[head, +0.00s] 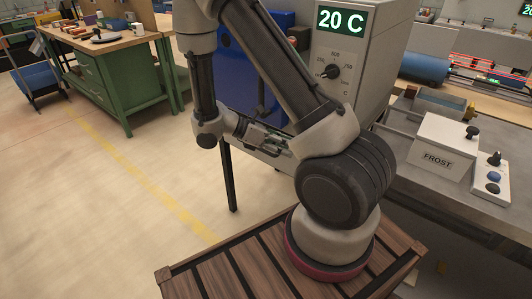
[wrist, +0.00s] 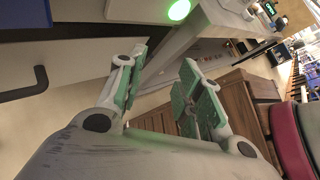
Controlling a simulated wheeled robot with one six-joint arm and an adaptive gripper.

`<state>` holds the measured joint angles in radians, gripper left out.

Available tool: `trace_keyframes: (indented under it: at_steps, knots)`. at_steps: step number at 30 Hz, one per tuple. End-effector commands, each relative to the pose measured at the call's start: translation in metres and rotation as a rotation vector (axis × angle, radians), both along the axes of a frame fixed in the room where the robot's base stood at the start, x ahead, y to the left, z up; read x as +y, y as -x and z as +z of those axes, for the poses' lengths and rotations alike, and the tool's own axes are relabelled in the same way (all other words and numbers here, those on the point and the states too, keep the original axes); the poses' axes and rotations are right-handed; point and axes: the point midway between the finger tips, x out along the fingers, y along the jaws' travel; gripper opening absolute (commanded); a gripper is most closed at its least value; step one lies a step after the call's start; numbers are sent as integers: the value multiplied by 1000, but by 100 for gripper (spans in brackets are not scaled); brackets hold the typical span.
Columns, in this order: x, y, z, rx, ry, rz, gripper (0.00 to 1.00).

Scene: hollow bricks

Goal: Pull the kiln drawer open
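The kiln has a blue body (head: 240,75) and a grey control housing (head: 385,45) reading 20 C, behind my arm in the head view. In the wrist view a dark bar handle (wrist: 20,92) sits at the left edge on a pale front panel, which may be the drawer front. My gripper (wrist: 164,68) is open with green pads, nothing between its fingers, and apart from the handle, which lies to its left. In the head view my gripper (head: 268,140) is beside the kiln, partly behind my arm. The drawer front is hidden there.
A grey bench (head: 470,185) at the right holds a FROST box (head: 440,145) and a button box (head: 490,180). A green workbench (head: 120,80) stands at the back left. A green lamp (wrist: 179,10) glows near the fingertips.

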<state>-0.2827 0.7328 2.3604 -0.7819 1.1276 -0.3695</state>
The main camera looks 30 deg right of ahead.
Motion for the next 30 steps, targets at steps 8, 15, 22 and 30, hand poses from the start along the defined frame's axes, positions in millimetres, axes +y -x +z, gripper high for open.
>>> trace_keyframes:
  at_steps: [8,15,22,30]
  knots:
    - [1,-68,-118,732,67,711,35]
    - [35,-135,-145,1170,154,1116,35]
    - [21,-146,-146,1262,160,1144,35]
    - [-20,-160,-156,1257,159,1143,35]
